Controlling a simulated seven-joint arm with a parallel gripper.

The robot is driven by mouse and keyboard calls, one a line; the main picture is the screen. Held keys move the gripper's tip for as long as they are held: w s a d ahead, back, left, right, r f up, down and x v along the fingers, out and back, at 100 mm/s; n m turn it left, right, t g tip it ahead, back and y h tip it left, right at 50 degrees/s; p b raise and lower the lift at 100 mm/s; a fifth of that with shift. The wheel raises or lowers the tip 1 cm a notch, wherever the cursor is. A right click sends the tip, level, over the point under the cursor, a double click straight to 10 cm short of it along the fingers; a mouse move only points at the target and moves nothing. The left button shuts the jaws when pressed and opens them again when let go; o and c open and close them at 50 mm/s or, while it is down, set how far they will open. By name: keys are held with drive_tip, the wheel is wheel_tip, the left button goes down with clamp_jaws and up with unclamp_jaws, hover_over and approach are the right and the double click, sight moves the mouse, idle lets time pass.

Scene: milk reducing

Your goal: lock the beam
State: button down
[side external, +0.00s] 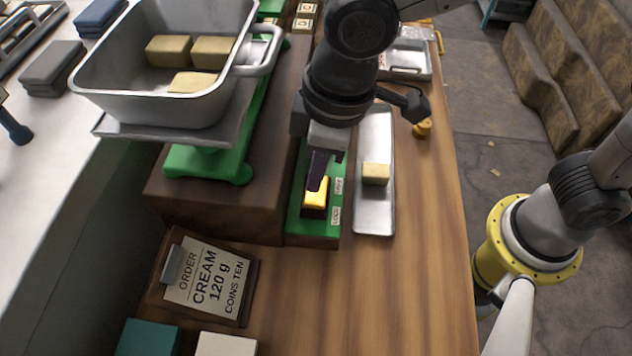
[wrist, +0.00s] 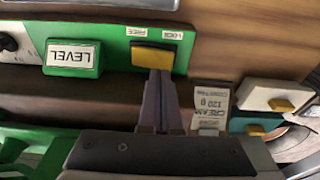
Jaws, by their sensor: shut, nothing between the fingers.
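A yellow lock knob (side external: 316,196) sits on the green base (side external: 310,238) of the scale, beside two small labels reading FREE (side external: 338,186) and LOCK (side external: 334,216). In the wrist view the knob (wrist: 153,58) lies below both labels, roughly between them. My gripper (side external: 317,186) is shut and empty, pointing down at the knob. Its dark fingertips overlap the knob's far side in the side view and meet its edge in the wrist view; I cannot tell whether they touch. A green LEVEL plate (wrist: 72,58) shows left of the knob. I cannot make out the beam itself.
A metal tub (side external: 150,95) with yellow blocks stands on the scale's pan at the left. A long metal tray (side external: 374,215) with one block (side external: 376,174) lies right of the green base. An order card (side external: 205,275) stands in front. The wooden counter's front is mostly clear.

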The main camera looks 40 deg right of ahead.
sight(316, 196)
drive_tip(key=shift+f, duration=1.45)
idle(0.8)
drive_tip(key=shift+r, duration=3.55)
drive_tip(key=shift+w+d, duration=0.1)
drive_tip(key=w+d+r+m+t, duration=0.1)
drive_tip(key=d+r+m, duration=0.25)
drive_tip(key=d, duration=0.55)
drive_tip(key=w+d+r+m+t, duration=0.15)
drive_tip(key=d+r, duration=0.25)
drive_tip(key=d, duration=0.5)
drive_tip(key=s+d+f+m+t, duration=0.1)
drive_tip(key=s+d+f+m, duration=0.1)
drive_tip(key=s+d, duration=0.4)
drive_tip(key=s+d+f+m+t+h, duration=0.1)
drive_tip(key=s+d+f+m, duration=0.1)
drive_tip(key=s+d+f, duration=0.3)
drive_tip(key=shift+s+d, duration=0.45)
